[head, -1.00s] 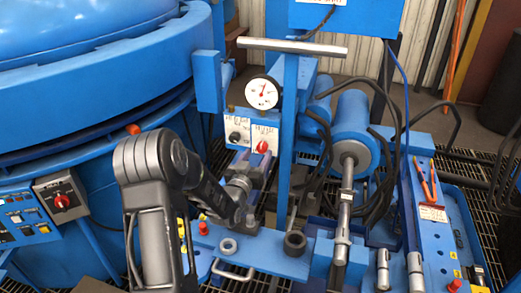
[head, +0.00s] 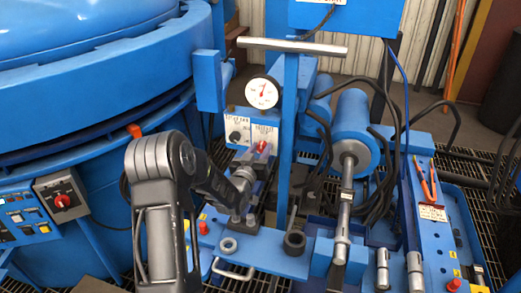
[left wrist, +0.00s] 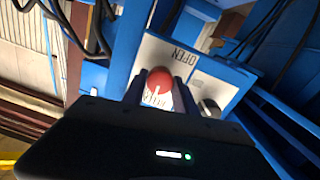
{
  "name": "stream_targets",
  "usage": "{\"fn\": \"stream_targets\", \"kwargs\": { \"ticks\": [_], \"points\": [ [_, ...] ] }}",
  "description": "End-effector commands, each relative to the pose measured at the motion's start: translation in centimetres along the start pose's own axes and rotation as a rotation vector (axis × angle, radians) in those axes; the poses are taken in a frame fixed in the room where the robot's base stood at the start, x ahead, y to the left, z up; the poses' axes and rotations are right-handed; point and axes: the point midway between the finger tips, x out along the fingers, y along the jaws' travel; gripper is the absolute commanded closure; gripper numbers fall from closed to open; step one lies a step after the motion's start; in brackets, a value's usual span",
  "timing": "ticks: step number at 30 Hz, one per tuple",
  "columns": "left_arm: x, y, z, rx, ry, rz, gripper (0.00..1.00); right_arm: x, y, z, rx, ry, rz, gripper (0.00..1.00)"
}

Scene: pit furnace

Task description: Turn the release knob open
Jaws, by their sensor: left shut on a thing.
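The release knob (head: 262,147) is a small red round knob on a white-labelled panel (head: 240,129) below the dial gauge. In the left wrist view, the red knob (left wrist: 160,76) sits between the two fingers of my left gripper (left wrist: 159,92), which is shut on it. A white mark shows on its near side. The word OPEN stands upside down on the plate (left wrist: 172,54) beyond it. In the head view, my left gripper (head: 258,154) reaches the knob from below and covers its lower part. My right gripper is in neither view.
A black knob (head: 235,136) sits just left of the red one. The dial gauge (head: 262,93) is above. A blue upright post (head: 287,140) with a steel crossbar stands close on the right. A blue cylinder (head: 352,123) with hoses lies further right.

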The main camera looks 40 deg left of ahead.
Motion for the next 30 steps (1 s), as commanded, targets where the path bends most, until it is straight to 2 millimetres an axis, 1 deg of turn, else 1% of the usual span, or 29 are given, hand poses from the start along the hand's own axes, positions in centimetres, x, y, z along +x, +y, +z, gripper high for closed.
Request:
{"fn": "stream_targets", "kwargs": {
  "ticks": [1, 6, 8, 14, 20, 26, 30],
  "points": [
    [0.0, 0.0, 0.0, 0.0, 0.0, 0.001, 0.82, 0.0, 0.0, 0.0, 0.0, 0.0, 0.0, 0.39],
    [0.0, 0.1, 0.0, 0.0, 0.0, 0.001, 0.96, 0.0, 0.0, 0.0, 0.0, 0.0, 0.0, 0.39],
    [0.0, 0.1, 0.0, 0.0, 0.0, 0.001, 1.0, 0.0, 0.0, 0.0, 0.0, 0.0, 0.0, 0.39],
    [0.0, 0.1, 0.0, -0.003, 0.0, 0.001, 1.0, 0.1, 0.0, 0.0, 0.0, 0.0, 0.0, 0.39],
    [0.0, 0.0, 0.1, -0.031, 0.002, 0.002, 1.0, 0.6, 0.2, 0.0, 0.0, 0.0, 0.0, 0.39],
    [0.0, 0.0, 0.3, -0.113, 0.006, 0.003, 1.0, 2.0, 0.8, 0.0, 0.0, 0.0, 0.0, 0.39],
    [0.0, -0.1, 0.4, -0.204, 0.01, 0.003, 1.0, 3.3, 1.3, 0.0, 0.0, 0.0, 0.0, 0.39]
  ]
}}
